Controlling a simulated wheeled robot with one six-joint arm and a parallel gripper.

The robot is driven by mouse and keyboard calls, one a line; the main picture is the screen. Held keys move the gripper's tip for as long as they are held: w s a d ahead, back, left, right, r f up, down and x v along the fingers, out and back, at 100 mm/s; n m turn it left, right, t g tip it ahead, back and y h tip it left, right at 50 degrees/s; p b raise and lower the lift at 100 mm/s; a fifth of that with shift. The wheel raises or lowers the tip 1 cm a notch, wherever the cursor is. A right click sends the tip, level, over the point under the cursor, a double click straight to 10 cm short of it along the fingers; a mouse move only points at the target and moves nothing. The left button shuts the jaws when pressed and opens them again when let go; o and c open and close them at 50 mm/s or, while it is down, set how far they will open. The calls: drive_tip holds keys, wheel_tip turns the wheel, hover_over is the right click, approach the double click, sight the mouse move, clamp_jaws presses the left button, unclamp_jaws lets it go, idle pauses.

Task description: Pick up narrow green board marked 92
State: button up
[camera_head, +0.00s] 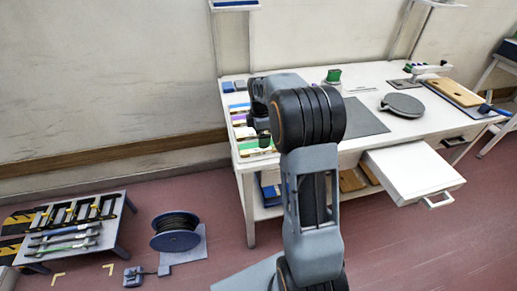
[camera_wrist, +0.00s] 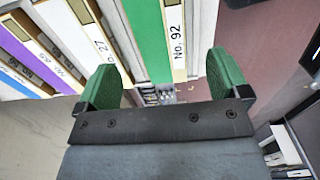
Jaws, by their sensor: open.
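The narrow green board marked No. 92 (camera_wrist: 148,38) lies in the wrist view with its white label strip along its right side. It is the rightmost in a row of boards. In the head view a green board (camera_head: 250,148) lies at the table's near left corner, partly behind my arm. My gripper (camera_wrist: 166,75) is open, with its green fingers apart. In the wrist view the board's near end lies between the fingers. Nothing is visibly gripped, and I cannot tell the height gap. In the head view my forearm hides much of the gripper.
A board marked 27 (camera_wrist: 104,45) lies close left of the green one, then a purple board (camera_wrist: 20,78). The white table (camera_head: 375,85) has an open drawer (camera_head: 412,170) at its front. A cable reel (camera_head: 176,232) and a low rack (camera_head: 72,228) stand on the floor at left.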

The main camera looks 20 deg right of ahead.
drive_tip(key=shift+w+a+f, duration=0.1)
drive_tip(key=shift+a+f, duration=0.05)
drive_tip(key=shift+f, duration=1.2)
drive_tip(key=shift+a+f, duration=0.15)
drive_tip(key=shift+f, duration=1.2)
drive_tip(key=shift+c, duration=0.2)
drive_tip(key=c, duration=1)
drive_tip(key=shift+r, duration=0.15)
